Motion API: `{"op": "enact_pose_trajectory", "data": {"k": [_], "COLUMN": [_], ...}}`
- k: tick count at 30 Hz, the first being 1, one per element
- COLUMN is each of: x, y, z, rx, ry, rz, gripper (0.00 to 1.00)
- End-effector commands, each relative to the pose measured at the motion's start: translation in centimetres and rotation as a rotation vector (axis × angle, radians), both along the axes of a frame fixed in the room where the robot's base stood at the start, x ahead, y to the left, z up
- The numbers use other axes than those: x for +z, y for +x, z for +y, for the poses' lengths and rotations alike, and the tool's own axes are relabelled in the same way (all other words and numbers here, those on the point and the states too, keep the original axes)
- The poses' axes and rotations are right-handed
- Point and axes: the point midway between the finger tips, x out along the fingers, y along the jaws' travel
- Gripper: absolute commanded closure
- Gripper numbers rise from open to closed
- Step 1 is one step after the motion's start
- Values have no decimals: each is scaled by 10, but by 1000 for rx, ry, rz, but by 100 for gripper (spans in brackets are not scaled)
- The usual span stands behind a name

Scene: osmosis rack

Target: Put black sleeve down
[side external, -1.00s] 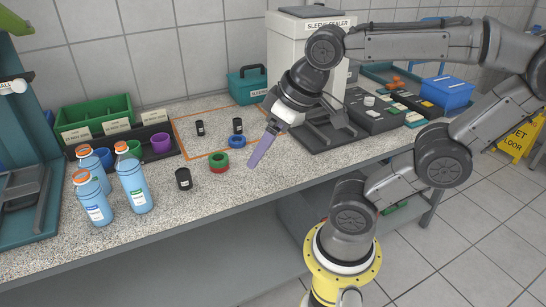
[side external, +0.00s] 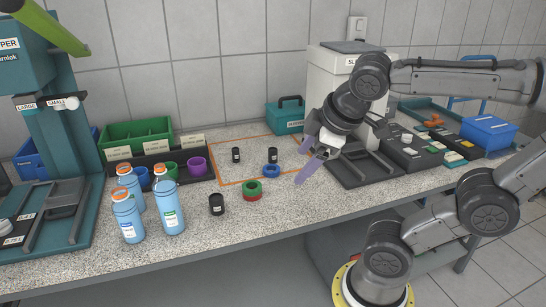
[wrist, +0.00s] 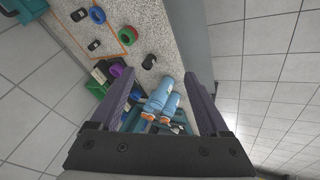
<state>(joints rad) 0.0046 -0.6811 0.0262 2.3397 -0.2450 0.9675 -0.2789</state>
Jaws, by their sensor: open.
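Three black sleeves with pale labels stand upright on the speckled bench. Two small ones, the left sleeve (side external: 236,155) and the right sleeve (side external: 273,155), are inside the orange outline. A larger sleeve (side external: 216,204) stands nearer the bench's front edge. All three also show in the wrist view: a small one (wrist: 79,14), another small one (wrist: 94,45) and the larger one (wrist: 149,61). My gripper (side external: 302,162) is above the bench, right of the sleeves and apart from them. In the wrist view its purple fingers (wrist: 166,88) are spread with nothing between them.
Blue bottles (side external: 169,208) stand front left. Behind them are a rack with a purple cup (side external: 196,166) and a green bin (side external: 135,138). A white sealer (side external: 340,78) stands behind my gripper.

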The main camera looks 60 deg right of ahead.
Motion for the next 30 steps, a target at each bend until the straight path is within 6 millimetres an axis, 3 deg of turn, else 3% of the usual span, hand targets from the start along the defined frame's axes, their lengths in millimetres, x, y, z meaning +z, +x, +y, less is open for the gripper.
{"op": "enact_pose_trajectory", "data": {"k": [9, 13, 17, 23, 26, 30], "x": [38, 40, 30, -10, -42, -100], "y": [87, 133, 177, 238, 263, 285], "z": [-77, -114, -150, -204, -229, -260], "rx": [185, 258, 328, 430, 478, 536], "ry": [-438, -604, -737, -889, -939, -971], "rz": [252, 405, 563, 806, 919, 1056], "gripper": [21, 21, 21, 21, 21, 21]}}
